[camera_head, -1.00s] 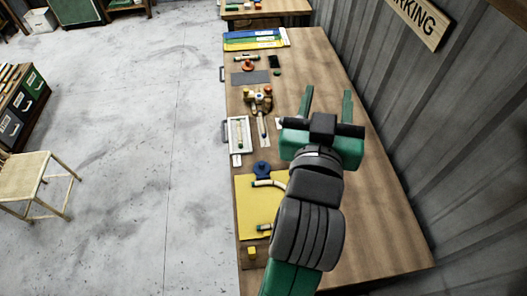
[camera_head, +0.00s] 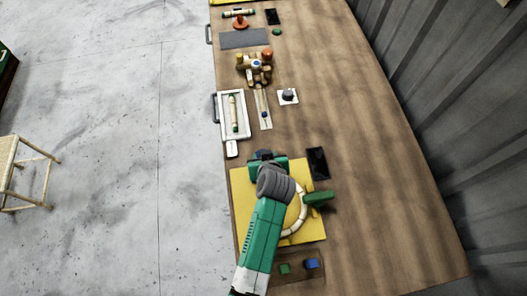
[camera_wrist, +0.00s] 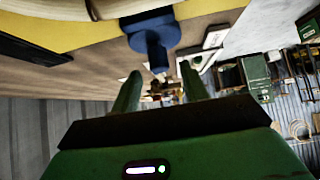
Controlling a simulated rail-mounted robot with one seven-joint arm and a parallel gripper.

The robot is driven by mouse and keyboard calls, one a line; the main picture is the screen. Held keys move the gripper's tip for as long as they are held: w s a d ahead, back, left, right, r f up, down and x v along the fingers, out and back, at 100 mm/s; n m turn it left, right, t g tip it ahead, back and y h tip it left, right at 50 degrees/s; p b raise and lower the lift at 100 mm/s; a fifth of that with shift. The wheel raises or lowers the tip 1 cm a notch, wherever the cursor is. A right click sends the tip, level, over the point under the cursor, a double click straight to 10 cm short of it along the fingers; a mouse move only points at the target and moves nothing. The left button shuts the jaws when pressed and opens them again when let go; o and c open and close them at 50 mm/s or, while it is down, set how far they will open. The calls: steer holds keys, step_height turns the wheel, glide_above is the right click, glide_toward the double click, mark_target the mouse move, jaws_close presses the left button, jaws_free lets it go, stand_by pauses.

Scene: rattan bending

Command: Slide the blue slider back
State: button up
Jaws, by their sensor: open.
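A blue block (camera_head: 311,263), which looks like the blue slider, sits at the right of a brown wooden base (camera_head: 298,279) at the near end of the table. A green block (camera_head: 285,268) is beside it. My arm hides the left of this base. My gripper (camera_head: 268,158) is well beyond the base, over the far edge of the yellow board. In the wrist view my gripper (camera_wrist: 158,72) has its two fingers apart with nothing held between them. A blue knobbed piece (camera_wrist: 152,38) shows ahead of the fingers; I cannot tell its distance.
The yellow board (camera_head: 313,230) holds a pale rattan ring (camera_head: 300,215), with a green piece (camera_head: 318,198) at its right. A black phone-like slab (camera_head: 318,163) lies beside it. A white tray (camera_head: 222,118) and a narrow strip with a blue part (camera_head: 263,109) lie beyond. The table's right side is clear.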

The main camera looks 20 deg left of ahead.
steer(key=x, duration=0.3)
steer(key=shift+w, duration=0.1)
jaws_close()
steer(key=shift+w+a+f+b, duration=0.2)
steer(key=shift+w+a+b, duration=0.45)
steer(key=shift+w+b, duration=0.3)
jaws_free()
steer(key=shift+w+a+r, duration=0.1)
steer(key=shift+r, duration=0.05)
